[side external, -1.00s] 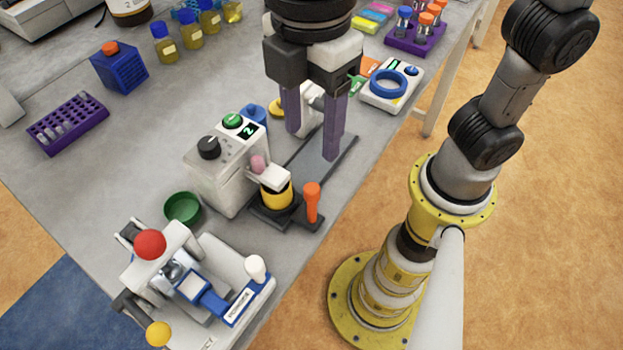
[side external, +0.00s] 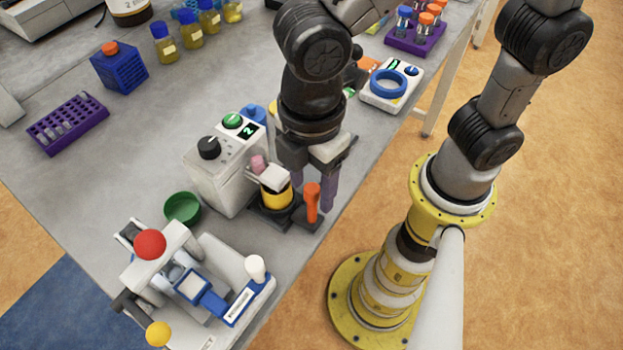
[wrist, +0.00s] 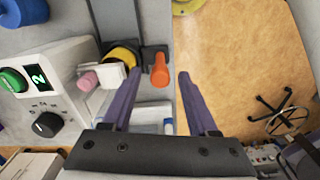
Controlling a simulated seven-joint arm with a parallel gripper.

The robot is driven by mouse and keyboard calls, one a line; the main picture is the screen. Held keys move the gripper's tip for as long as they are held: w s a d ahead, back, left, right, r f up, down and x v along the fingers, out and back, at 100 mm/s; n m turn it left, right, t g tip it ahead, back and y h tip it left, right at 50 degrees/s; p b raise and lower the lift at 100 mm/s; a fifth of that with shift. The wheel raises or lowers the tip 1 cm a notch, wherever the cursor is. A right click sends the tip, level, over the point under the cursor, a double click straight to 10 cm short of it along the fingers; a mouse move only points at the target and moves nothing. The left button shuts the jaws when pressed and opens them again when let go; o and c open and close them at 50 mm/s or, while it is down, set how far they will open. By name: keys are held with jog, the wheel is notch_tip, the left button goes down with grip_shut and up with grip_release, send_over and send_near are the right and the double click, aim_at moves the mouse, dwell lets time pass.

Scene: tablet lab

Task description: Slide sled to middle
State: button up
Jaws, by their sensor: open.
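The sled (side external: 262,213) is a dark plate at the near end of its track. It carries a yellow and black cylinder (side external: 275,197) under a white block, and an upright orange handle (side external: 312,203). My gripper (side external: 313,196) points down, open, with its purple fingers right behind the handle in the side view. My arm hides most of the track in the side view; the dark track (wrist: 155,25) shows in the wrist view.
A white control box (side external: 222,168) with a green and a black knob stands left of the sled. A green dish (side external: 183,207) and a white device with a red ball (side external: 150,244) are nearer. The table's edge runs close right of the sled.

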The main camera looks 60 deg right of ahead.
grip_shut()
dwell(1.3)
